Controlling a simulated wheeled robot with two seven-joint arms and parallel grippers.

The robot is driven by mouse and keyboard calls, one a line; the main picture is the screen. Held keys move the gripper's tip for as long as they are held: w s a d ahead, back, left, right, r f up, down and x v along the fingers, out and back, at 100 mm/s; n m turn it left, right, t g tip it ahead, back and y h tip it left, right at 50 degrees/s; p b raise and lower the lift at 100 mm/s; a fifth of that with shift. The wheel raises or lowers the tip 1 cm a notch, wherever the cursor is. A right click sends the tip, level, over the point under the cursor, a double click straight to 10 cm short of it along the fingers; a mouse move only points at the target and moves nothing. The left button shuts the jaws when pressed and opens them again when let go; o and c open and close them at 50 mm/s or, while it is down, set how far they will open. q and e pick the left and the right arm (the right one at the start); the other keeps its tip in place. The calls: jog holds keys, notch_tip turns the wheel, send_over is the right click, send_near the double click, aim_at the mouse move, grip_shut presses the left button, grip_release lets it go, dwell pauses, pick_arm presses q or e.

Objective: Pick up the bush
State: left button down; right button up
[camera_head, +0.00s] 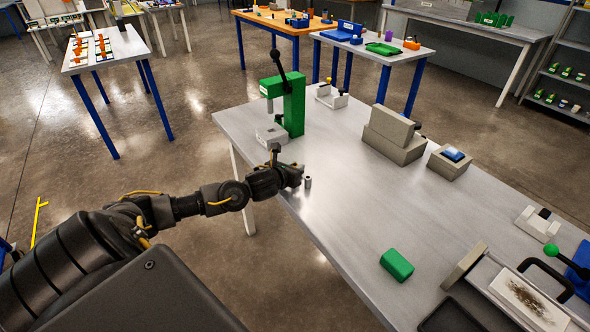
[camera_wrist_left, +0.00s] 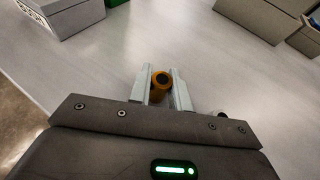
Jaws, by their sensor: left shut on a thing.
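The bush (camera_wrist_left: 160,86) is a small bronze-orange cylinder with a dark hole in its top. In the left wrist view it stands between the two pale fingers of my left gripper (camera_wrist_left: 164,92), which is shut on it. In the head view my left gripper (camera_head: 298,175) is low over the left edge of the metal table, and the bush is hidden behind it. I cannot tell whether the bush touches the table.
A small grey cylinder (camera_head: 308,182) stands close beside my left gripper. Grey blocks (camera_head: 391,145) and a green block (camera_head: 397,265) lie farther right. The table's middle (camera_head: 345,190) is clear.

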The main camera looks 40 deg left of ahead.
aim_at(295, 164)
pick_arm(q)
jog(key=shift+r, duration=0.15)
jog(key=shift+r, duration=0.25)
notch_tip(295, 164, up, 2)
jog(key=shift+r+b, duration=0.2)
jog(key=shift+b, duration=0.4)
jog(key=r+b+v, duration=0.1)
jog(key=v, duration=0.7)
jog(key=w+a+r+b+v, duration=0.1)
jog(key=r+v, duration=0.1)
jog(key=v, duration=0.6)
jog(key=shift+r, duration=0.45)
